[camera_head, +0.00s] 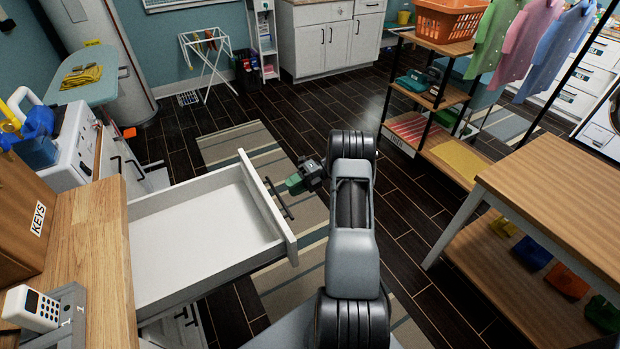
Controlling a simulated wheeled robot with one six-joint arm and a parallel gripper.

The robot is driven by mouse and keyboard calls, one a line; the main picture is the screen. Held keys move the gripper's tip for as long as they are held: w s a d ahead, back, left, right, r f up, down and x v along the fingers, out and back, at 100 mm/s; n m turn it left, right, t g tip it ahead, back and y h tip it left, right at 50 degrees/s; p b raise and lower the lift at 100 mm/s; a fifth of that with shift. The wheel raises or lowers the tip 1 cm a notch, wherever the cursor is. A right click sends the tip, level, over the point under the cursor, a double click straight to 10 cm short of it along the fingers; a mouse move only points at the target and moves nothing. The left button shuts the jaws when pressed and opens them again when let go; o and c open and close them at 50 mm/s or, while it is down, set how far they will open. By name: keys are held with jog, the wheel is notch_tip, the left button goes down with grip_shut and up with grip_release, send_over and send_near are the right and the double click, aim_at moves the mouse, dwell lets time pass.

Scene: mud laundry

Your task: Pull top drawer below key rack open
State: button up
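The white top drawer (205,235) stands pulled far out from the wooden-topped cabinet (95,265), and its inside looks empty. Its dark bar handle (279,198) is on the front panel (268,208), facing right. The brown wooden key rack with a KEYS label (22,205) stands on the cabinet top at the left edge, partly out of frame. My gripper (294,184), with green at its tip, is close beside the upper end of the handle. I cannot tell whether it touches the handle or whether its fingers are apart.
A white keypad phone (32,308) sits on the cabinet top. A wooden table (560,190) stands at the right, with a shelf rack (440,90) behind it. A striped rug (240,143) lies on the dark floor. Open floor extends behind the drawer.

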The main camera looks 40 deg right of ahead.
jog(key=v, duration=0.7)
jog(key=shift+d+b, duration=0.45)
jog(key=shift+r, duration=0.1)
notch_tip(320, 180, down, 5)
jog(key=s+n+h, duration=0.2)
jog(key=n, duration=0.4)
jog(key=s+a+r+n+g+h, duration=0.3)
jog(key=s+a+n+h, duration=0.15)
jog(key=n, duration=0.55)
jog(key=s+a+r+n+t+h+p, duration=0.2)
jog(key=s+a+r+n+h, duration=0.2)
jog(key=a+r+n, duration=0.6)
jog(key=s+a+r+n+t+h+p, duration=0.2)
jog(key=s+a+r+n+h, duration=0.3)
jog(key=a+r+n, duration=0.5)
notch_tip(320, 180, up, 2)
jog(key=s+n+t, duration=0.1)
jog(key=s, duration=0.1)
jog(key=shift+s+r+p, duration=0.15)
jog(key=shift+s+p, duration=0.15)
jog(key=shift+s, duration=0.05)
